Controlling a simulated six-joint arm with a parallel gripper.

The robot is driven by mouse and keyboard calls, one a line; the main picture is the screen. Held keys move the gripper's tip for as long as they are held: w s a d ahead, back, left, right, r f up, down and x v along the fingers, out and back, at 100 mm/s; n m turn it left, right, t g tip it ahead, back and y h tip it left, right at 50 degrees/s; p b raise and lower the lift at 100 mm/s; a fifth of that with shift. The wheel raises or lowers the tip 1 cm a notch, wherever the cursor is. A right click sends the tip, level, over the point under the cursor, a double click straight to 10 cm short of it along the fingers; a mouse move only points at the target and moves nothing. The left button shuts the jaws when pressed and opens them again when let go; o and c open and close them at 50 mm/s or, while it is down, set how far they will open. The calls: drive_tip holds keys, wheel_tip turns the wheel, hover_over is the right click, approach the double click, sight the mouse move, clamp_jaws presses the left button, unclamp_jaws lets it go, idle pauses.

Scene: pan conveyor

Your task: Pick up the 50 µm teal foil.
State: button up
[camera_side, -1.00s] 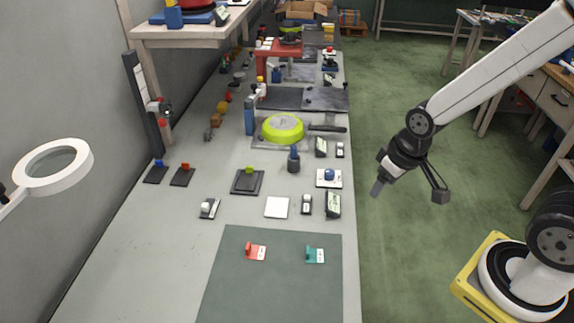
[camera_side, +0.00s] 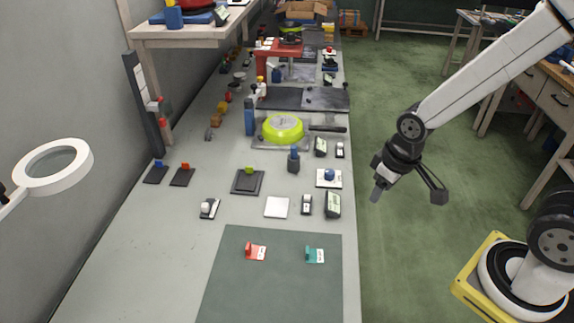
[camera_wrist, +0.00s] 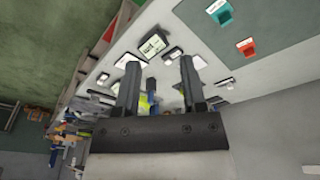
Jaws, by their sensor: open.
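The teal foil (camera_side: 315,254) lies on the dark green mat (camera_side: 270,290) at the front right of the bench, with an upright teal tab at its left end and a white label. It also shows in the wrist view (camera_wrist: 220,12) at the top. A similar red foil (camera_side: 255,251) lies to its left on the same mat. My gripper (camera_side: 376,195) hangs over the floor just off the bench's right edge, apart from the teal foil and higher than it. In the wrist view its two fingers (camera_wrist: 158,75) are parted and nothing is between them.
Behind the mat are a white square plate (camera_side: 277,207), small display devices (camera_side: 333,204) and a dark square pad (camera_side: 247,181). A lime-green pan (camera_side: 283,128) stands farther back. A ring magnifier (camera_side: 53,166) hangs at left. The bench left of the mat is clear.

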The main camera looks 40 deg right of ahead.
sight(308, 253)
drive_tip(key=a+f+n+h, duration=0.3)
drive_tip(key=a+f+n, duration=0.1)
drive_tip(key=n, duration=0.2)
drive_tip(key=a+f+n+t+h, duration=0.1)
drive_tip(key=a+f+n+h, duration=0.2)
drive_tip(key=n, duration=0.4)
drive_tip(key=a+f+n+t+h, duration=0.1)
drive_tip(key=a+f+n+h, duration=0.2)
drive_tip(key=n, duration=0.4)
drive_tip(key=shift+w+a+f, duration=0.4)
drive_tip(key=shift+a+f, duration=0.4)
drive_tip(key=shift+a, duration=0.05)
drive_tip(key=a+f+n+t, duration=0.1)
drive_tip(key=a+n+t, duration=0.1)
drive_tip(key=a+f+n+t, duration=0.1)
drive_tip(key=a+n+t, duration=0.1)
drive_tip(key=a+f+n+t, duration=0.1)
drive_tip(key=a+n+t, duration=0.1)
drive_tip(key=shift+w+a+f+n, duration=0.1)
drive_tip(key=shift+w+a+n, duration=0.05)
drive_tip(key=shift+a+n, duration=0.15)
drive_tip(key=shift+x, duration=1.3)
drive_tip(key=shift+w+d, duration=0.1)
drive_tip(key=shift+x, duration=2.5)
clamp_jaws()
